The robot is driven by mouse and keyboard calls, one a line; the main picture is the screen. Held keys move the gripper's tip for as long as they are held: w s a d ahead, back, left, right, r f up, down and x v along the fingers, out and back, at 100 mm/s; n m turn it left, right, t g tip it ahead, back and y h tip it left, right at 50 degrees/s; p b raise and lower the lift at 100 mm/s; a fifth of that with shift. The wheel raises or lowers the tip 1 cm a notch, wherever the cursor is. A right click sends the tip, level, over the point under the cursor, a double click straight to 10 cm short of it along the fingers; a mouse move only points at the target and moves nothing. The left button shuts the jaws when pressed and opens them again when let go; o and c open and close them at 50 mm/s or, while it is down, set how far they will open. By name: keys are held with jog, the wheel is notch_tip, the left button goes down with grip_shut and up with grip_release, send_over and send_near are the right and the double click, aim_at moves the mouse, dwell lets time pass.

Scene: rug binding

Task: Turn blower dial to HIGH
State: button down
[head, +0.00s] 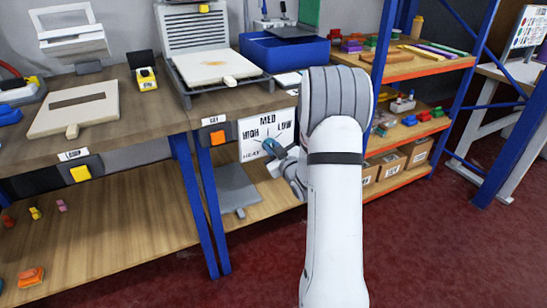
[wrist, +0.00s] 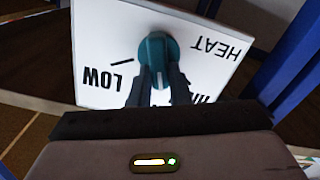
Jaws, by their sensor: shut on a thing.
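The blower dial is a teal knob (wrist: 156,57) on a white panel (wrist: 105,35) that appears upside down in the wrist view. My gripper (wrist: 160,83) is shut on the knob, one dark finger on each side. The knob's ridge runs nearly straight up and down in that view; I cannot tell which end is its pointer. LOW is at left, HEAT at upper right, and HIGH is partly hidden at lower right. In the head view the panel (head: 252,127) shows MED at top, HIGH left and LOW right. The knob (head: 269,146) is partly covered by my gripper (head: 277,152).
The panel hangs below the front edge of a wooden bench (head: 225,105), beside an orange button (head: 217,137). A grey plate (head: 237,187) lies on the lower shelf. A blue-posted shelf rack (head: 430,65) stands at right. Red floor (head: 430,240) is open in front.

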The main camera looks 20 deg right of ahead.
jog(key=n+b, duration=0.2)
jog(key=b, duration=0.1)
jog(key=n+b, duration=0.3)
jog(key=b, duration=0.1)
jog(key=n+b, duration=0.2)
jog(key=b, duration=0.2)
jog(key=shift+a+f+n, duration=0.3)
jog(key=shift+a+f, duration=0.05)
jog(key=shift+f, duration=0.05)
jog(key=shift+r, duration=0.1)
jog(key=c, duration=1.4)
grip_release()
jog(key=shift+o, duration=0.2)
jog(key=s+p, duration=0.1)
jog(key=s, duration=0.7)
